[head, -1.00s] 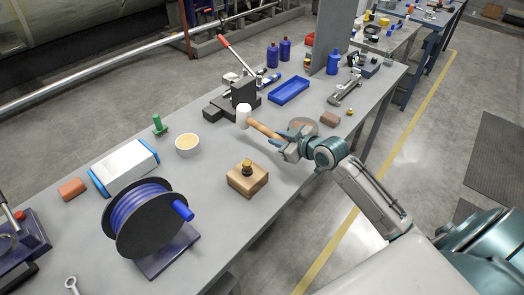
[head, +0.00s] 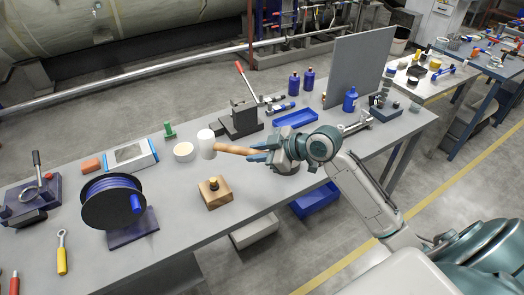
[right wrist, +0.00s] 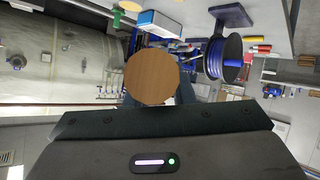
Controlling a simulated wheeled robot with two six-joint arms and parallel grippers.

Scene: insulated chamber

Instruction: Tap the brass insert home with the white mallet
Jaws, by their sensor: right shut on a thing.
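The brass insert (head: 213,183) stands upright in the top of a wooden block (head: 216,197) on the bench, with its upper part showing above the wood. My right gripper (head: 262,156) is shut on the wooden handle of the white mallet (head: 206,146). The mallet's head is to the left of the gripper and appears above the bench, behind the block in the picture, apart from the insert. In the right wrist view a round wooden end (right wrist: 152,78), seemingly the handle's, faces the camera. My left gripper is not in view.
A cable reel (head: 112,203) stands left of the block. A blue tray (head: 296,118) lies farther back. The bench around the block is clear.

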